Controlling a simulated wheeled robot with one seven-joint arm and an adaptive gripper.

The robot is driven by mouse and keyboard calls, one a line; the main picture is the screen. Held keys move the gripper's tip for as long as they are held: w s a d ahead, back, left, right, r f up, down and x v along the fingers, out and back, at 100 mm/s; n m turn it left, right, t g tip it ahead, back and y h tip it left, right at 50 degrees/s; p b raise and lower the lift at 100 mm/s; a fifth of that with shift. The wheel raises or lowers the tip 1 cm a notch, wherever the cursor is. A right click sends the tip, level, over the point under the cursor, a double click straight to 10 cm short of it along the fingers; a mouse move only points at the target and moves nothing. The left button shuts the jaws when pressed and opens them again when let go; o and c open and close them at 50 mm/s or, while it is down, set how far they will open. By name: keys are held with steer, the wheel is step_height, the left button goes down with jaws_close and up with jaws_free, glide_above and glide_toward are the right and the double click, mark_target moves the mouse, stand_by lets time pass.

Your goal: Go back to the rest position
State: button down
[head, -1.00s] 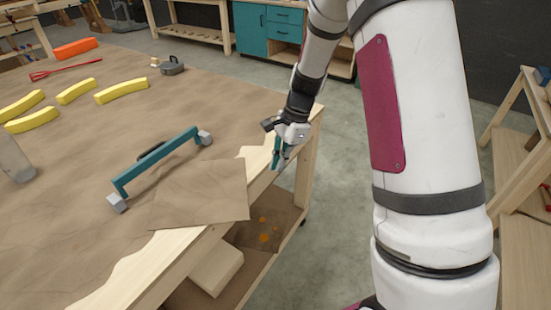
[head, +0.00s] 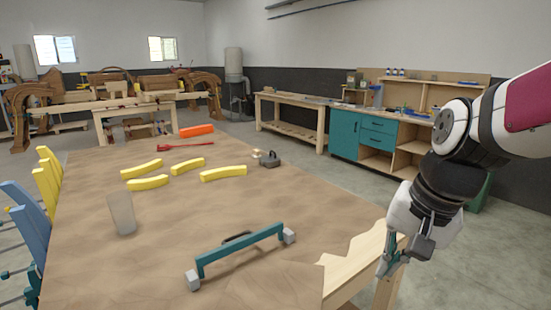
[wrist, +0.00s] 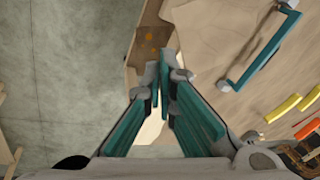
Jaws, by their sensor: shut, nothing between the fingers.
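My gripper (head: 388,268) hangs at the right of the head view, beside the near right edge of the paper-covered table (head: 200,230). Its teal fingers are shut and empty. In the wrist view the gripper (wrist: 164,70) points down, with its fingertips together over the table's edge and lower shelf. The gripper touches nothing that I can see.
A teal bar clamp (head: 240,248) lies on the table close to my gripper. Teal cabinets (head: 362,135) stand behind. The floor right of the table is clear.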

steer(key=s+r+n+t, duration=0.1)
steer(key=s+n, duration=0.2)
steer(key=s, duration=0.2)
steer(key=s+r+n+t+h, duration=0.1)
steer(key=s+r+n, duration=0.1)
steer(key=s, duration=0.4)
steer(key=shift+s+d+r+n+t+h, duration=0.2)
steer(key=shift+d+r+n+t+h, duration=0.1)
steer(key=shift+n, duration=0.3)
